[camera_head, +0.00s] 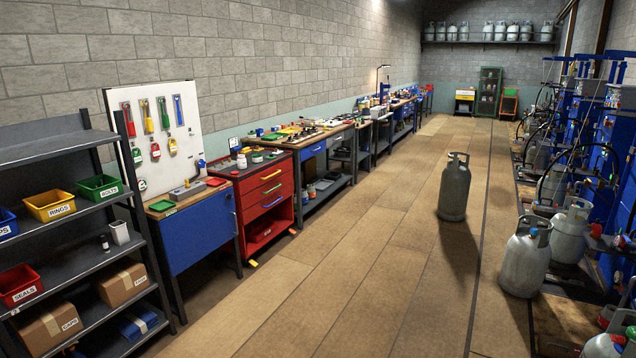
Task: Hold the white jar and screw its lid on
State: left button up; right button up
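Neither of my grippers is in view. A small white jar-like container (241,161) stands upright on top of the red tool cabinet (252,204), left of the middle. Another small pale container (257,157) with a dark top stands just right of it. Both are too small to tell whether either is the task's white jar, or whether a lid is on. I cannot make out a separate loose lid.
A grey shelf rack (60,152) with labelled bins stands at the near left. A blue bench (200,232) and long workbenches line the left wall. A gas cylinder (454,188) stands on the floor; more cylinders (526,258) line the right.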

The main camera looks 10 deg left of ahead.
aim_at(241, 162)
jog(key=i+j+u, duration=0.3)
jog(key=i, duration=0.35)
jog(key=i+j+u, duration=0.3)
jog(key=i, duration=0.4)
jog(key=i+u, duration=0.3)
jog(key=i, duration=1)
jog(key=i+z, duration=0.15)
jog(key=i, duration=0.55)
jog(key=i+j, duration=0.15)
jog(key=i, duration=0.5)
jog(key=i+j+z, duration=0.15)
jog(key=i, duration=0.55)
jog(key=i+j+z, duration=0.15)
jog(key=i+z, duration=0.2)
jog(key=i+j+z, duration=0.35)
jog(key=i, duration=0.2)
jog(key=i+j+z, duration=0.3)
jog(key=i+j, duration=0.1)
jog(key=i, duration=0.05)
